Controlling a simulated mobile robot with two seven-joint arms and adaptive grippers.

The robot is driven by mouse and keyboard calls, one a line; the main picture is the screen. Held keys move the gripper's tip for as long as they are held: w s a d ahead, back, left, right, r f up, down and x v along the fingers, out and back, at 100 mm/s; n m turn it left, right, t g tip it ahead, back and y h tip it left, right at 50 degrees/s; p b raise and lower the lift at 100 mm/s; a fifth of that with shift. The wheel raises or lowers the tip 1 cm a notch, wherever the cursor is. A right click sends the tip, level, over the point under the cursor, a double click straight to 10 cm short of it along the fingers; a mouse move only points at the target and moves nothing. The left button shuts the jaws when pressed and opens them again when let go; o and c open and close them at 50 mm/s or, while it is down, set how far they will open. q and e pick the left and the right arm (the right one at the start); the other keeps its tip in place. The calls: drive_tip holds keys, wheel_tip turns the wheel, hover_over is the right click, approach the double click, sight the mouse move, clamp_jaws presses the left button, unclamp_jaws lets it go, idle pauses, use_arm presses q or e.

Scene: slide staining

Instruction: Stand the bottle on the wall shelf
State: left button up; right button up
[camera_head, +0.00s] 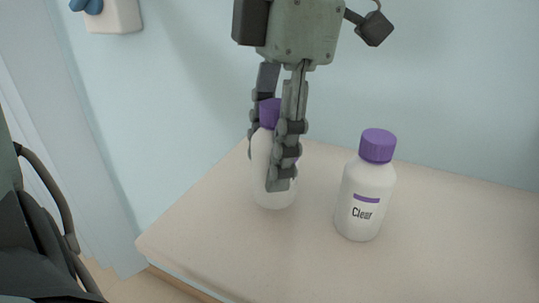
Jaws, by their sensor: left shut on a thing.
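My left gripper (280,140) comes down from the top and is shut on a white bottle with a purple cap (272,199). Its fingers lie around the bottle's upper body and hide much of it, including any label. The held bottle is upright, its base at or just above the pale shelf (215,245); I cannot tell if it touches. My right gripper is not in view.
A second white bottle with a purple cap, labelled "Clear" (362,200), stands upright to the right of the held one, a small gap apart. The shelf's right side is bare. A light blue wall (450,80) rises behind.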

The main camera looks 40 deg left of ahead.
use_arm(q)
drive_tip(key=shift+f, duration=0.7)
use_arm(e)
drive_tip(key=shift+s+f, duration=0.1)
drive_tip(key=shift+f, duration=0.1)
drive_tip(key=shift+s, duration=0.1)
use_arm(q)
drive_tip(key=shift+f, duration=0.1)
drive_tip(key=o, duration=1.2)
drive_tip(key=shift+o, duration=0.2)
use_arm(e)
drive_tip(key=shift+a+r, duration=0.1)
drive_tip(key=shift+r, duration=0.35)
